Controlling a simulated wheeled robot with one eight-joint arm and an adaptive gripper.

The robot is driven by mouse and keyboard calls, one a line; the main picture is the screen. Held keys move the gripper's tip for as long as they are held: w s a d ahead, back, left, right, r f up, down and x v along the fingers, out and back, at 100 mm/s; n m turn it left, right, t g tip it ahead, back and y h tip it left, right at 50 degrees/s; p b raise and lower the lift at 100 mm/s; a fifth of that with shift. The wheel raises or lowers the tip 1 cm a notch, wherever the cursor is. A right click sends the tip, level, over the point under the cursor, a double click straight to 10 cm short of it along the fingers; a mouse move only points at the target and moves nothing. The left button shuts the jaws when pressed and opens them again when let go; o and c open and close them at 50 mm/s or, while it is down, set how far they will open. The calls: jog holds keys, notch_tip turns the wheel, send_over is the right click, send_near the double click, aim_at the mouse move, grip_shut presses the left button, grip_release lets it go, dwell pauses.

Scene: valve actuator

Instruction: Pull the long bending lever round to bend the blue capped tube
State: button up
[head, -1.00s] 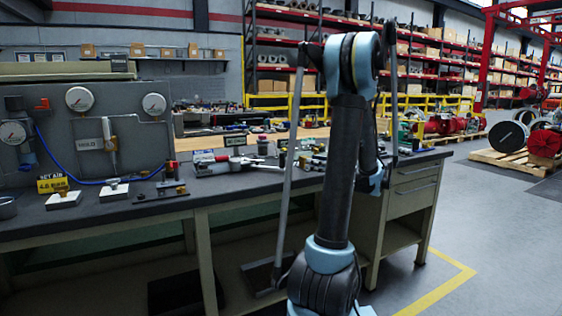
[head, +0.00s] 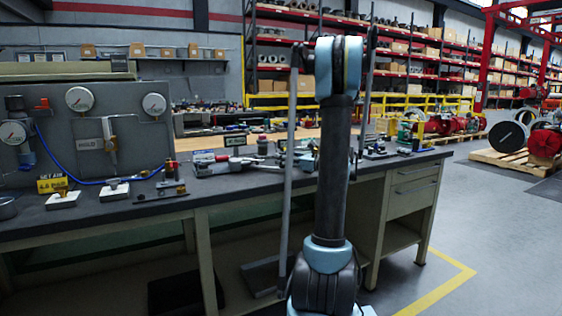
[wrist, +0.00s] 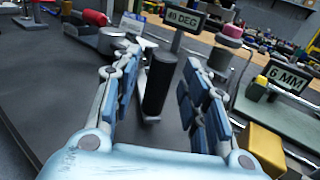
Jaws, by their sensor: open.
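My gripper (wrist: 160,105) is open in the wrist view, its blue-padded fingers spread to either side of a black upright cylinder (wrist: 160,80), which looks like a grip. I cannot tell whether a finger touches it. Grey metal bender parts (wrist: 115,42) lie beyond the left finger, with a red grip (wrist: 95,17) further left. A degree sign (wrist: 184,19) stands behind the cylinder. In the head view the bender (head: 240,162) lies on the bench, partly hidden by my arm, which also hides my gripper. I cannot make out the blue capped tube.
A "6 MM" sign (wrist: 288,77) and a yellow block (wrist: 262,150) stand close to the right finger. A pink-topped post (wrist: 230,36) is behind. The dark bench top (wrist: 60,90) is clear at left. A gauge panel (head: 95,130) stands at the bench's left.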

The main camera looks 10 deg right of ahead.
jog(key=shift+x, duration=0.8)
grip_shut()
jog(key=shift+s+a, duration=0.25)
jog(key=shift+s, duration=0.25)
grip_release()
jog(key=shift+d, duration=0.1)
